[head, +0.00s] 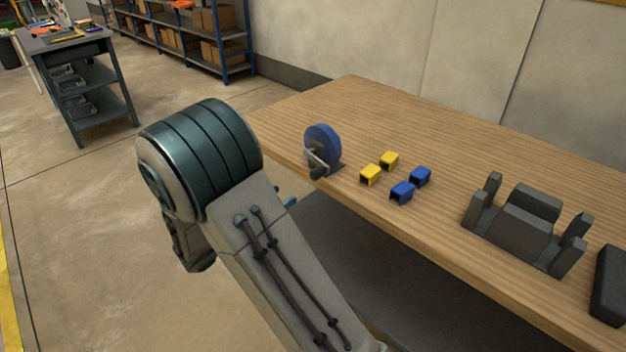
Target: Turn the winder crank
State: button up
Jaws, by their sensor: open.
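The winder (323,142) stands near the left end of the wooden table, close to its front edge. It has an upright blue disc on a small dark base. Its crank (314,158) is a light grey bent arm on the disc's front side, with a dark handle (318,172) low down near the table edge. My arm fills the lower left and middle, left of and in front of the winder. Nothing is seen touching the crank.
Two yellow blocks (370,174) and two blue blocks (402,192) sit right of the winder on the wooden table (450,150). A dark grey fixture (525,225) with upright posts and a dark box (609,285) are farther right. Shelves (185,35) and a cart (85,80) stand at the back left.

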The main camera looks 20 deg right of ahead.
aim_at(312, 177)
jog(key=x, duration=1.1)
jog(key=shift+d, duration=0.4)
jog(key=shift+c, duration=0.3)
grip_shut()
